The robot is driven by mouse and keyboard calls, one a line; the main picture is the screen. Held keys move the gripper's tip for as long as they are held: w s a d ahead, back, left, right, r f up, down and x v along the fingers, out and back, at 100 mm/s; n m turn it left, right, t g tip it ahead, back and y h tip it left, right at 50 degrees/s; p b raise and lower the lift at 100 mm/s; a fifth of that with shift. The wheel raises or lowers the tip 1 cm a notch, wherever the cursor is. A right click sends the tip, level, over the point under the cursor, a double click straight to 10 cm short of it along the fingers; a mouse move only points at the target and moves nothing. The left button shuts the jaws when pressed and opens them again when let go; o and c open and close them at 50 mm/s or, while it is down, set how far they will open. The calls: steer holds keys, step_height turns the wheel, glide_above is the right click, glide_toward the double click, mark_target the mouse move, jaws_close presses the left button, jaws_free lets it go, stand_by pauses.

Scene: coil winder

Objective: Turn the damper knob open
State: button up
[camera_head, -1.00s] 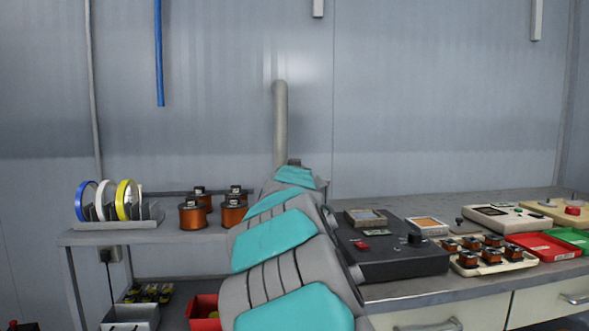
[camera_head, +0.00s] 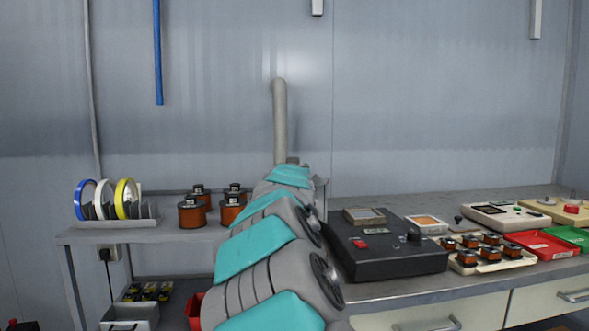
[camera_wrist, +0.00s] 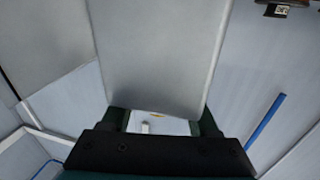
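The grey vertical pipe (camera_head: 280,115) stands against the back wall, and its lower end is hidden behind my arm. I cannot make out the damper knob in either view. My gripper (camera_wrist: 161,124) shows in the wrist view with its two dark green fingers well apart. A broad pale grey surface (camera_wrist: 155,55), perhaps the pipe seen close up, fills the middle of that view just beyond and between the fingers. I cannot tell whether they touch it. In the head view my arm hides the gripper.
A black control box (camera_head: 385,260) sits on the bench right of my arm. A tray of small coils (camera_head: 490,262) and a red tray (camera_head: 541,246) stand farther right. Tape rolls (camera_head: 125,199) and copper spools (camera_head: 192,213) stand on the left shelf. A blue pipe (camera_head: 158,55) hangs above.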

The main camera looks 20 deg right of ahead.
steer(key=shift+o, duration=0.2)
steer(key=shift+s, duration=0.1)
steer(key=b+v, duration=0.1)
steer(key=v, duration=0.6)
steer(key=shift+s+a+b, duration=0.2)
steer(key=shift+s+b, duration=0.05)
steer(key=shift+b, duration=0.15)
